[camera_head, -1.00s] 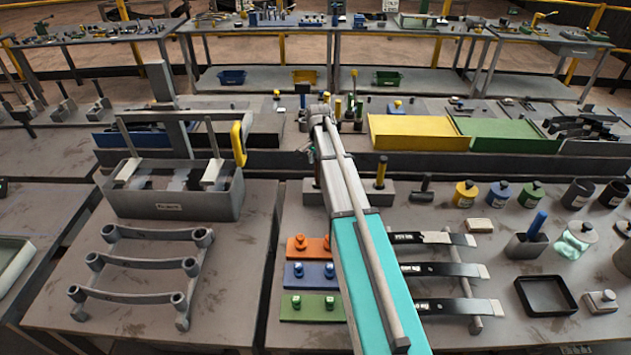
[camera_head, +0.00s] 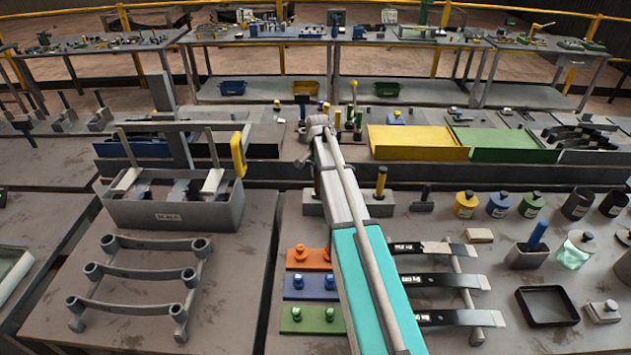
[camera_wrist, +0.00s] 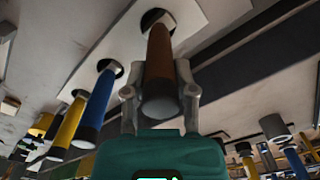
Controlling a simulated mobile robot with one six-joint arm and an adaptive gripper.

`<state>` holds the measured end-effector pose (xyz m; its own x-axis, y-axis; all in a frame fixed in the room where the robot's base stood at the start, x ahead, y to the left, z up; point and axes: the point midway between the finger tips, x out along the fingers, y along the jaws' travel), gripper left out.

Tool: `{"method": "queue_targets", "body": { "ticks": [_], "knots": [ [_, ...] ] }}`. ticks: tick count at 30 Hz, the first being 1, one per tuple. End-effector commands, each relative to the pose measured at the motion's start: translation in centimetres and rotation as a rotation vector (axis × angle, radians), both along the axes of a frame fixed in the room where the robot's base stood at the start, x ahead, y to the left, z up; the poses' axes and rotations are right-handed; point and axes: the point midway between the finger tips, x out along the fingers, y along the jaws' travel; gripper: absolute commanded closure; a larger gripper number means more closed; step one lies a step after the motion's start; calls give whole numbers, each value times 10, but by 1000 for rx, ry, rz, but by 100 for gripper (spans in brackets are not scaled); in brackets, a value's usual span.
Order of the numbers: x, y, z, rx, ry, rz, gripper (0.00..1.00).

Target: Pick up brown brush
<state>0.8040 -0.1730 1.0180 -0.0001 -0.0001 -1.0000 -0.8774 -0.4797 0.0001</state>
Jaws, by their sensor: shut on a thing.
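The brown brush (camera_wrist: 158,62) shows in the wrist view as a brown cylindrical handle with a dark end, standing in a round hole of a pale plate. My gripper (camera_wrist: 157,88) has one finger on each side of this handle and is shut on it. In the head view my gripper (camera_head: 320,128) is at the far end of my arm, over the rack at the back of the near bench.
In the wrist view, a blue handle (camera_wrist: 97,102) and a yellow handle (camera_wrist: 68,130) stand in the holes alongside.

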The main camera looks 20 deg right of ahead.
Motion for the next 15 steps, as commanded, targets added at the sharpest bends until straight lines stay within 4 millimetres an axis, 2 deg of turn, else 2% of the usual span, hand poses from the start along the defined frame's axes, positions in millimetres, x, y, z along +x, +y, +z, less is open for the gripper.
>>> {"method": "queue_targets", "body": {
  "ticks": [8,15],
  "knots": [
    [0,0,10,0,0,0,100],
    [0,0,29,0,0,0,100]
  ]
}}
